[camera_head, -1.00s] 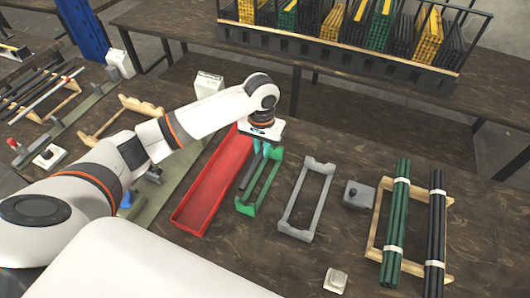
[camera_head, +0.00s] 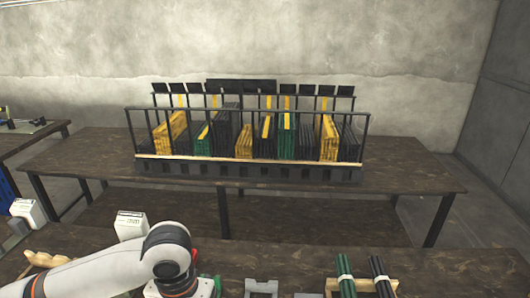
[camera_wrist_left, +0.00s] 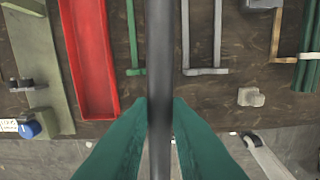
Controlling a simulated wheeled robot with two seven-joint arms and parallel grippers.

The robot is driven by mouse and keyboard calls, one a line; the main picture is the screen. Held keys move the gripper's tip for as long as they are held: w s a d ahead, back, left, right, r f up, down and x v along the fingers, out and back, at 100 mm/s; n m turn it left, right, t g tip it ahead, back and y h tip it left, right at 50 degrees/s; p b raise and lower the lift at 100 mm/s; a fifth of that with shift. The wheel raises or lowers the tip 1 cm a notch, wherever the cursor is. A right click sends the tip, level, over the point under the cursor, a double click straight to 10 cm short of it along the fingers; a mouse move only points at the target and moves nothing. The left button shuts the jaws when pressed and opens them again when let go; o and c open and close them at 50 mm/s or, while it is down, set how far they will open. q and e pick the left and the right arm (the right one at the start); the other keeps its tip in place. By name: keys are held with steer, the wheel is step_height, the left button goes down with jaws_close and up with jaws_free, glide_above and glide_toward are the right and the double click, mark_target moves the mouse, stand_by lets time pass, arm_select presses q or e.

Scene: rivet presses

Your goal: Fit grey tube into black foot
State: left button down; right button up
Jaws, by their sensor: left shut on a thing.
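In the left wrist view a long dark grey tube (camera_wrist_left: 160,40) runs upright through the middle of the picture. My left gripper (camera_wrist_left: 160,108) is shut on it with green fingers, one on each side. The tube is above the table, over the strip between a green holder (camera_wrist_left: 134,45) and a grey frame (camera_wrist_left: 206,71). In the head view my left wrist (camera_head: 178,285) is at the bottom edge, and its fingers and the tube are out of frame. I cannot pick out a black foot in either view. My right gripper is not in view.
A red tray (camera_wrist_left: 90,60) lies left of the tube. A small grey block (camera_wrist_left: 250,97) and a wooden rack (camera_wrist_left: 277,45) with green tubes (camera_wrist_left: 307,50) are on the right. On the back table a black rack (camera_head: 250,172) holds yellow, green and black bars.

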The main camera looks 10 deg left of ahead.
arm_select(q)
steer(key=shift+n, duration=0.3)
steer(key=w+f+b, duration=0.2)
steer(key=w+f, duration=0.1)
steer(key=f, duration=0.3)
steer(key=w+f+b, duration=0.2)
steer(key=w+f, duration=0.2)
steer(key=f, duration=0.2)
steer(key=w+f+b, duration=0.2)
steer(key=w+f, duration=0.1)
steer(key=f, duration=0.3)
steer(key=shift+w+d+f+b, duration=0.25)
steer(key=shift+d+f+b, duration=0.05)
steer(key=shift+f, duration=2.2)
steer(key=shift+f, duration=0.1)
steer(key=c, duration=1.6)
jaws_free()
